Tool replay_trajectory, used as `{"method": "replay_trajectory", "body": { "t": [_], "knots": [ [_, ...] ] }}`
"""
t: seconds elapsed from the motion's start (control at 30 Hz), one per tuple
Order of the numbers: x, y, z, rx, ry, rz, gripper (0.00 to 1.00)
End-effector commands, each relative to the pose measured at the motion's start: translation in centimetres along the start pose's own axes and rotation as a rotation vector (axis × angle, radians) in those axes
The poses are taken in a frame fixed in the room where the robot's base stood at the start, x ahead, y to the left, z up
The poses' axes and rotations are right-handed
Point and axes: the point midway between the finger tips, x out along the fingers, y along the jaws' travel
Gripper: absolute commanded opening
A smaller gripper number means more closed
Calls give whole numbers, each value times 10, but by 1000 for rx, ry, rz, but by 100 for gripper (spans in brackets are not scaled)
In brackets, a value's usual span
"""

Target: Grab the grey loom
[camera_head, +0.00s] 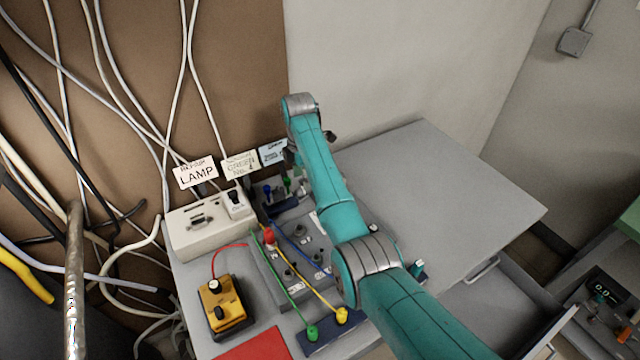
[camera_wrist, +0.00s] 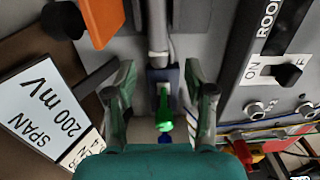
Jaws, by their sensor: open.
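In the wrist view a grey loom (camera_wrist: 157,35), a thick grey cable-like piece, runs down from the top edge to a dark blue block (camera_wrist: 162,75). A bright green plug (camera_wrist: 164,108) sits just below that block. My gripper (camera_wrist: 162,88) is open, with one finger on each side of the block and plug. Gaps show between the fingers and these pieces, and nothing is held. In the head view my arm hides the gripper and the loom's position.
The grey bench (camera_head: 440,190) is clear on the right. A panel with leads (camera_head: 300,265), a yellow-orange box (camera_head: 222,305) and a beige lamp unit (camera_head: 205,225) stand at left. Loose cables hang on the brown wall. A drawer (camera_head: 515,305) stands open at lower right.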

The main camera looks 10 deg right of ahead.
Motion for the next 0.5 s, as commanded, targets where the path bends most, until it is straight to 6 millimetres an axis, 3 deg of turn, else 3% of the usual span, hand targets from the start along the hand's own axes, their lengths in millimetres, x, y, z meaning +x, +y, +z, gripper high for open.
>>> {"method": "replay_trajectory", "body": {
  "t": [0.3,0.5],
  "knots": [
    [42,2,0,0,1,-3,54],
    [49,2,0,0,0,-1,54]
  ]
}}
